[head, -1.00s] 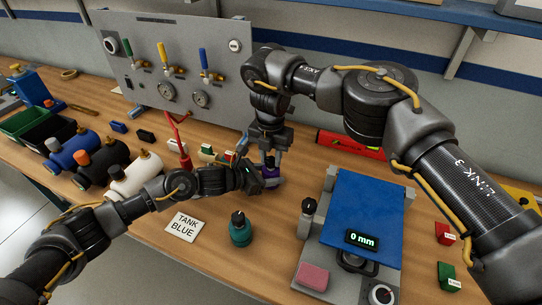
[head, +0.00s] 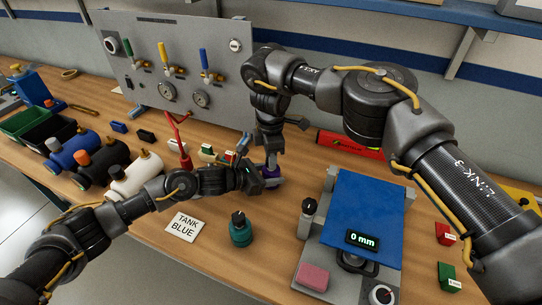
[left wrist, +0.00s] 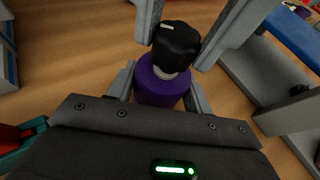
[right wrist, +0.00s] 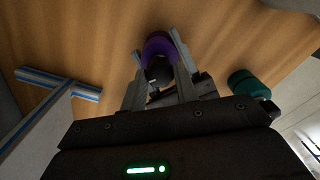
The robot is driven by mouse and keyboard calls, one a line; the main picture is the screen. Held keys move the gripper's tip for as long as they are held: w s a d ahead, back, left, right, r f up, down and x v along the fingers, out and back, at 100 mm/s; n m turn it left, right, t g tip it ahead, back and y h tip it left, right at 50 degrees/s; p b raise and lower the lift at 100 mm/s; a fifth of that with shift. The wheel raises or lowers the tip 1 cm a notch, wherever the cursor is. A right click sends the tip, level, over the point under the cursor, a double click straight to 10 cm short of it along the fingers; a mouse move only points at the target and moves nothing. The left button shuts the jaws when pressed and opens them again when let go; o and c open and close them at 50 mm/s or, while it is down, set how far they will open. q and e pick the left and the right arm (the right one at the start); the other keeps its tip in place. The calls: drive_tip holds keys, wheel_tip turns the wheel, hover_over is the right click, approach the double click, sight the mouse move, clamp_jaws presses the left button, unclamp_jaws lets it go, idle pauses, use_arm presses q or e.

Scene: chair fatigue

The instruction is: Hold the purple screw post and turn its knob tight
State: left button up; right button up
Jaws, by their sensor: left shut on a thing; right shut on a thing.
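The purple screw post (head: 273,172) stands upright on the table, mostly hidden by my grippers in the head view. In the left wrist view its purple body (left wrist: 160,88) shows with a black knob (left wrist: 176,44) on top, a white mark on it and a grey neck below. My left gripper (head: 262,181) comes in from the side and is shut on the body. My right gripper (head: 271,154) points down from above and is shut on the knob. The right wrist view shows the knob (right wrist: 159,71) between its fingers and the body (right wrist: 158,44) beyond.
A teal post (head: 240,232) with a black knob stands in front. The "TANK BLUE" card (head: 185,226) lies to the left. The blue-topped device reading 0 mm (head: 370,210) is to the right. A gauge panel (head: 185,70) stands behind, with a red hose.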

drive_tip(key=m, duration=0.4)
drive_tip(key=shift+m, duration=2.6)
drive_tip(key=o, duration=1)
wheel_tip(320, 180, up, 12)
